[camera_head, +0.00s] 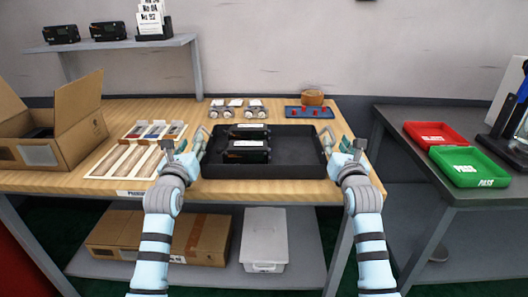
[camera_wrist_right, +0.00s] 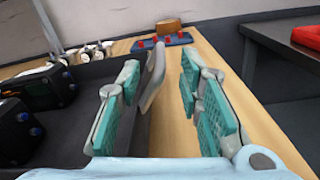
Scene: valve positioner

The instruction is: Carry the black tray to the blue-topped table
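The black tray (camera_head: 264,171) lies on the wooden table between my two grippers, with grey handles at its left and right ends. It holds black boxy devices (camera_head: 246,151). My left gripper (camera_head: 187,146) is at the tray's left end, beside the left handle (camera_head: 202,137); it looks open. My right gripper (camera_head: 342,145) is at the right end. In the right wrist view the right gripper (camera_wrist_right: 168,95) is open, its teal pads apart, with a grey piece, apparently the handle (camera_wrist_right: 153,75), between them. The side table (camera_head: 443,131) at right has a dark grey-looking top.
A red tray (camera_head: 436,135) and green tray (camera_head: 469,166) stand on the side table. An open carton (camera_head: 82,112) and a wooden divided tray (camera_head: 137,150) are left on the wooden table (camera_head: 115,107). Gauges and a blue rack (camera_head: 309,112) sit behind the tray. A gap separates the tables.

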